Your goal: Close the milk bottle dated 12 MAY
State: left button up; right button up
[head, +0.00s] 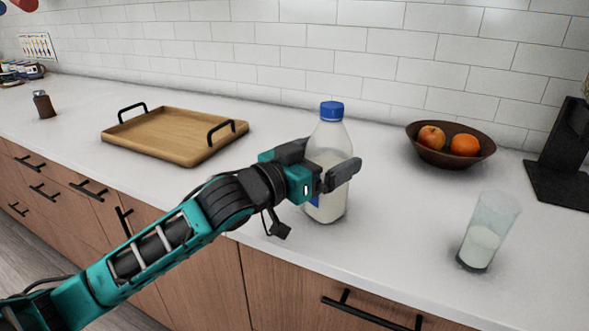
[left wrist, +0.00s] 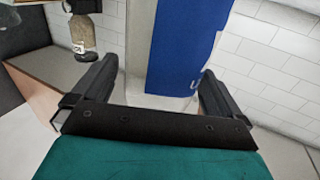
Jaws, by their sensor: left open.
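A milk bottle (head: 334,141) with a blue cap (head: 332,111) on its top stands upright on the counter in the head view. No date is readable. My left gripper (head: 322,163) is open at the bottle's body, below the cap, with one finger on each side. In the left wrist view a blue label (left wrist: 182,48) on the bottle shows between the two open fingers (left wrist: 157,78). Whether the fingers touch the bottle cannot be told. The gripper hides part of the bottle's middle. My right gripper is not in view.
A wooden tray (head: 155,141) with black handles lies to the left. A brown bowl (head: 458,156) with fruit stands at the back right. A glass with milk (head: 483,240) stands at the front right. A brown shaker (head: 44,104) is far left. Counter between bottle and glass is clear.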

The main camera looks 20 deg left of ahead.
pick_arm(q)
jog(key=v, duration=0.9)
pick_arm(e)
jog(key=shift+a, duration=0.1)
pick_arm(q)
jog(key=shift+s, duration=0.15)
